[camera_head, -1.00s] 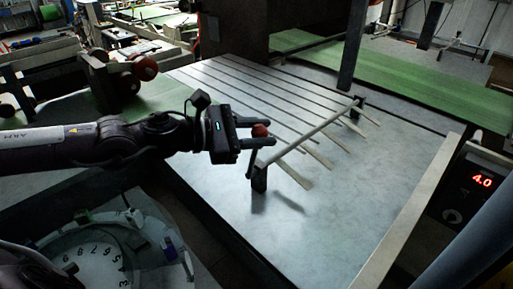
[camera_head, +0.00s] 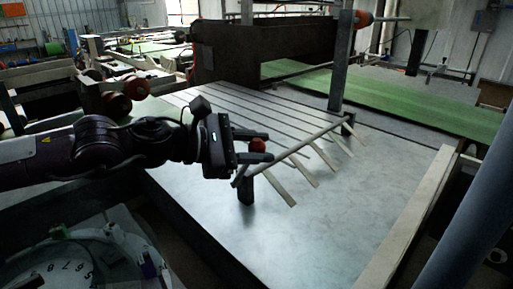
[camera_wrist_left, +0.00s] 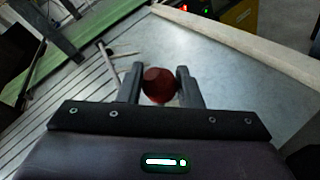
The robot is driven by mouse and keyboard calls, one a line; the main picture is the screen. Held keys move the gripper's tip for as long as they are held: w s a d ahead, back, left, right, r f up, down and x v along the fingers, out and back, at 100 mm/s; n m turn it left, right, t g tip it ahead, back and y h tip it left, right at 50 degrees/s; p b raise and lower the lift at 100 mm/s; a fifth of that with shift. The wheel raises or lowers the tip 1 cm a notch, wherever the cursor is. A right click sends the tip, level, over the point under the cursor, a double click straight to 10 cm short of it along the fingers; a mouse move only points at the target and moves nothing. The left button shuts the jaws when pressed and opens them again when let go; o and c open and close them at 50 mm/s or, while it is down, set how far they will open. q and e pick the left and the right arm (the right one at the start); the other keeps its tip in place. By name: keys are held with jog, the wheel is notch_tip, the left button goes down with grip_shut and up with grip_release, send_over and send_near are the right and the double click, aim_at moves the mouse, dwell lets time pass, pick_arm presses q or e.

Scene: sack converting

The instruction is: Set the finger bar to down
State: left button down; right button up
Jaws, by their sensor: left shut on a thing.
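The finger bar (camera_head: 297,150) is a grey rod across the metal table, held by a dark post at each end. Several flat pale fingers (camera_head: 279,191) slant off it towards the lower right; I cannot tell whether their tips touch the table. A round red knob (camera_head: 257,145) sits near the bar's near end. My left gripper (camera_head: 265,148) has its two fingers on either side of the knob and is shut on it. The knob also shows between the fingertips in the left wrist view (camera_wrist_left: 159,86). The link from knob to bar is partly hidden. My right gripper is not in view.
The table (camera_head: 310,230) is clear on the near side of the bar. A pale rail (camera_head: 407,222) runs along its right side. Green belts (camera_head: 440,118) lie behind, by a dark machine housing (camera_head: 262,52).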

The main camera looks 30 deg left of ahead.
pick_arm(q)
jog(key=c, duration=1.4)
grip_release()
jog(key=shift+s+d+f, duration=0.1)
jog(key=shift+d+f, duration=0.05)
jog(key=o, duration=0.3)
jog(key=shift+o, duration=0.2)
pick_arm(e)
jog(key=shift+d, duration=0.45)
pick_arm(q)
jog(key=shift+s+a+b, duration=0.25)
jog(key=shift+a+b, duration=0.05)
jog(key=shift+b, duration=0.05)
jog(key=b+v, duration=0.2)
jog(key=v, duration=0.3)
jog(key=shift+s+a, duration=0.1)
jog(key=shift+s, duration=0.1)
jog(key=shift+b+v, duration=0.35)
jog(key=shift+v, duration=0.5)
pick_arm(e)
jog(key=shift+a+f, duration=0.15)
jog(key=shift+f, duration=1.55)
